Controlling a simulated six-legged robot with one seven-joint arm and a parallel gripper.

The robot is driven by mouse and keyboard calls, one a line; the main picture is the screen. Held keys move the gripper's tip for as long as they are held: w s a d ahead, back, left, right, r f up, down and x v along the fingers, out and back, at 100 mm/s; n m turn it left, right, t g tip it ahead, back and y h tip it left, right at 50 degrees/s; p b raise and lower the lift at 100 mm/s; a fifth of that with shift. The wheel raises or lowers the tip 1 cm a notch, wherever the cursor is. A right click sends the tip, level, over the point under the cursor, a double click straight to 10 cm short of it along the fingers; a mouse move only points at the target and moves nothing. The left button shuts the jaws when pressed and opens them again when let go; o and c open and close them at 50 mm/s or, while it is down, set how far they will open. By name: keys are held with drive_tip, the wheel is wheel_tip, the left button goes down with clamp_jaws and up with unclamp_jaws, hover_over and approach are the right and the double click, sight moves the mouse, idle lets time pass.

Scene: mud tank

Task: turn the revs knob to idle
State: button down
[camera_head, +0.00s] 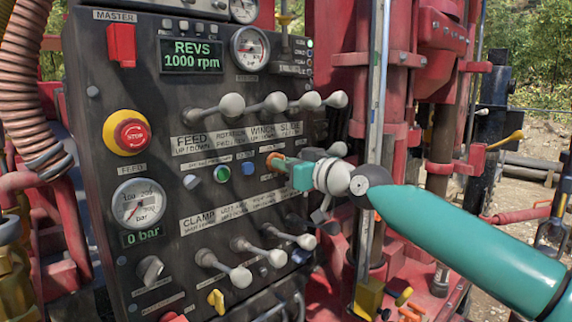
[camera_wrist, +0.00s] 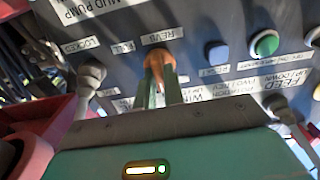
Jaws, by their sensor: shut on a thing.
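The revs knob is orange. It sits on the dark control panel (camera_head: 172,110) and shows in the head view (camera_head: 272,158), at the panel's right side, and in the wrist view (camera_wrist: 160,57) under the REVS label. My gripper (camera_head: 284,163) reaches it from the right, and its fingers (camera_wrist: 158,88) are shut on the knob's sides. The fingers hide part of the knob, so its pointer direction cannot be read. The green display (camera_head: 192,56) reads REVS 1000 rpm.
Ball-ended levers stand out above (camera_head: 232,104) and below (camera_head: 240,276) the knob. A green button (camera_head: 222,174) and a blue button (camera_head: 248,168) sit to its left. A red stop button (camera_head: 131,134) is farther left. A red drill frame (camera_head: 400,60) stands at right.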

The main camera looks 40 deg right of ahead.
drive_tip(key=c, duration=1.5)
unclamp_jaws()
drive_tip(key=s+d, duration=0.2)
drive_tip(key=s, duration=1.1)
drive_tip(key=shift+s, duration=0.35)
